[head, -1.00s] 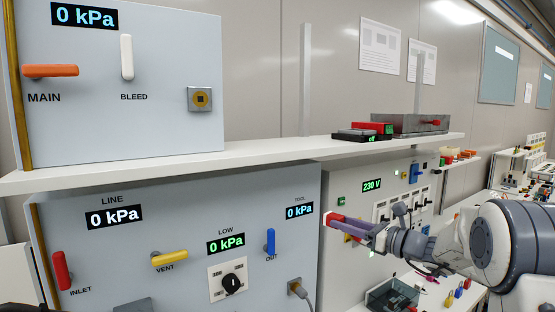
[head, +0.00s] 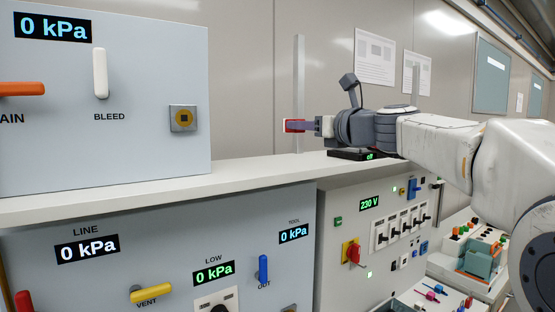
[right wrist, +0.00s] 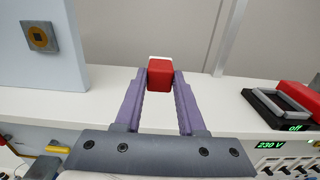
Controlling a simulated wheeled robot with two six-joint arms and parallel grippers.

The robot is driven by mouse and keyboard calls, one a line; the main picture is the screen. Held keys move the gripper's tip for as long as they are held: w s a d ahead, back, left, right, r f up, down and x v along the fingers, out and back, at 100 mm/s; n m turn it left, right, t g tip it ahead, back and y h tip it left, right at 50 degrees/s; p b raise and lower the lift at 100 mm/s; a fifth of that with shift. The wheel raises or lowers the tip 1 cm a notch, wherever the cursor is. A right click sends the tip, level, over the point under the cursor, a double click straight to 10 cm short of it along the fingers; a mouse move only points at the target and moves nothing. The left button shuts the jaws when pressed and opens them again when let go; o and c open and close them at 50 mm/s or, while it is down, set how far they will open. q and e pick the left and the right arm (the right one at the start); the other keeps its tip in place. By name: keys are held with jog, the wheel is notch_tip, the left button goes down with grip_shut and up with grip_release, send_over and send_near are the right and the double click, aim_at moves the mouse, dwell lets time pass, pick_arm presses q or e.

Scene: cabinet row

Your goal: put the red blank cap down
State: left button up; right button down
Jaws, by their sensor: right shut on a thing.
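The red blank cap (right wrist: 160,75) is a small red block with a white face on its far side. My right gripper (right wrist: 159,82) is shut on it, with the two purple fingers on either side of the cap in the right wrist view. In the head view the cap (head: 294,125) is at the tip of my right gripper (head: 304,126), in front of the wall and above the white shelf (head: 250,178). The cap looks clear of the shelf; its exact height is hard to tell. My left gripper is not in view.
A black device with a green "off" display (head: 352,155) sits on the shelf to the right. The shelf between them is bare. A thin upright post (head: 299,75) rises behind.

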send_over(278, 171)
notch_tip(278, 171, down, 4)
jog(key=shift+w+f, duration=0.1)
jog(key=shift+f, duration=0.1)
jog(key=shift+f+b, duration=0.75)
jog(key=shift+f, duration=1.3)
jog(key=shift+f, duration=0.1)
jog(key=shift+f+b, duration=0.4)
jog(key=shift+b, duration=0.1)
jog(key=c, duration=0.5)
grip_release()
jog(key=shift+r, duration=0.1)
